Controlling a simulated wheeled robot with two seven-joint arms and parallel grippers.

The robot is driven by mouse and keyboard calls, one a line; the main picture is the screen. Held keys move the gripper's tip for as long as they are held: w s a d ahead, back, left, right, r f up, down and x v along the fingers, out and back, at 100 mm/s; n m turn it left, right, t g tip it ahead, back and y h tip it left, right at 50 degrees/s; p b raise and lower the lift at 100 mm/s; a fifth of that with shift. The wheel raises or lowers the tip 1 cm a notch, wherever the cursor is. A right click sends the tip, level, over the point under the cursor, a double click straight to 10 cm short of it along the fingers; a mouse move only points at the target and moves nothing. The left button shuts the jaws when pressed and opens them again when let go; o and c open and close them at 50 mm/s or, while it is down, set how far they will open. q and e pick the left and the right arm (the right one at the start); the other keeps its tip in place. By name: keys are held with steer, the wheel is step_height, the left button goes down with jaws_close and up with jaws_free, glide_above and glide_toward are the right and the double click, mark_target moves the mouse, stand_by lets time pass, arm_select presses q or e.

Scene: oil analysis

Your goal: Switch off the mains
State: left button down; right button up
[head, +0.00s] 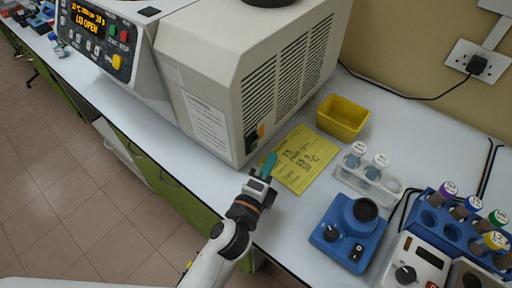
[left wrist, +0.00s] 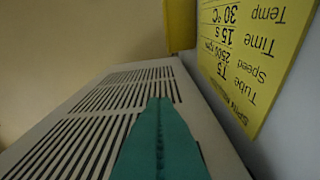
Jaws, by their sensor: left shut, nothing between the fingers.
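The large cream centrifuge (head: 215,60) stands on the bench, its display lit with "LID OPEN". On the lower corner of its vented side is a small black and orange fitting (head: 254,138), which looks like the mains switch; its position is too small to tell. My left gripper (head: 269,163) is shut and empty just below and right of this fitting, seemingly apart from it. In the left wrist view, its teal fingers (left wrist: 160,108) are together in front of the vented side (left wrist: 85,115). The fitting does not show there. My right gripper is not in view.
A yellow note card (head: 305,160) lies beside my gripper, with a yellow bin (head: 342,117) behind it. To the right are a clear tube rack (head: 368,186), a blue mixer (head: 345,232) and a blue rack (head: 430,212). A wall socket (head: 482,62) holds a black plug.

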mark_target(254, 145)
arm_select(q)
steer(key=w+a, duration=0.1)
steer(key=w+a+p, duration=0.1)
steer(key=shift+a+r, duration=0.3)
steer(key=shift+a, duration=0.05)
steer(key=shift+w+a, duration=0.15)
steer(key=shift+a, duration=0.1)
steer(key=shift+w+f, duration=0.1)
